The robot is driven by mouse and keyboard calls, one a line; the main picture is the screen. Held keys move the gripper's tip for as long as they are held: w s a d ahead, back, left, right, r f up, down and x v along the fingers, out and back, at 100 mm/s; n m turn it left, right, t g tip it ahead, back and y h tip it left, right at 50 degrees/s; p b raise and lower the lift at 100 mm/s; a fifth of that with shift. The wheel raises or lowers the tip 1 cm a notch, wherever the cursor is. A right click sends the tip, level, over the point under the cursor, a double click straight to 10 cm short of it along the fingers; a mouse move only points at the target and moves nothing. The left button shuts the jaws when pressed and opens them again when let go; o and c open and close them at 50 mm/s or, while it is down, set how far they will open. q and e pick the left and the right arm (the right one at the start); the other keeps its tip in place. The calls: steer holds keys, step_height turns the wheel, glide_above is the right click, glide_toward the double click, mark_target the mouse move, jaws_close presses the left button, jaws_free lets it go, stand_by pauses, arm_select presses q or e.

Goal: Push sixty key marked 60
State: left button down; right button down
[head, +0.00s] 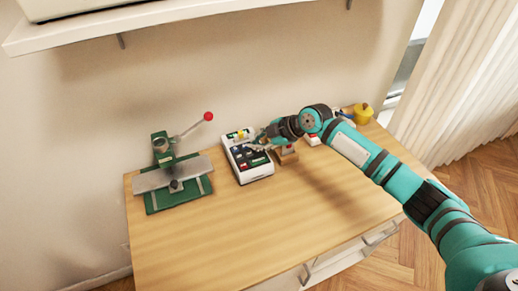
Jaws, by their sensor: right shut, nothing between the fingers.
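A white keypad device (247,157) with dark, green, blue and yellow keys stands on the wooden table near the wall. The markings on its keys are too small to read, so I cannot tell which key is marked 60. My right gripper (262,137) comes in from the right and is shut and empty. Its fingertips are over the right side of the device; I cannot tell whether they touch a key. The gripper hides part of the keys. My left gripper is not in view.
A green press (172,172) with a red-knobbed lever (208,116) stands left of the device. A small wooden block (286,157) is just right of it, under my wrist. A yellow pot (363,113) is at the back right. The table's front (240,235) is clear.

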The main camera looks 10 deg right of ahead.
mark_target(258, 152)
steer(key=shift+r+p, duration=1.75)
steer(key=shift+r, duration=0.8)
steer(key=shift+f, duration=0.1)
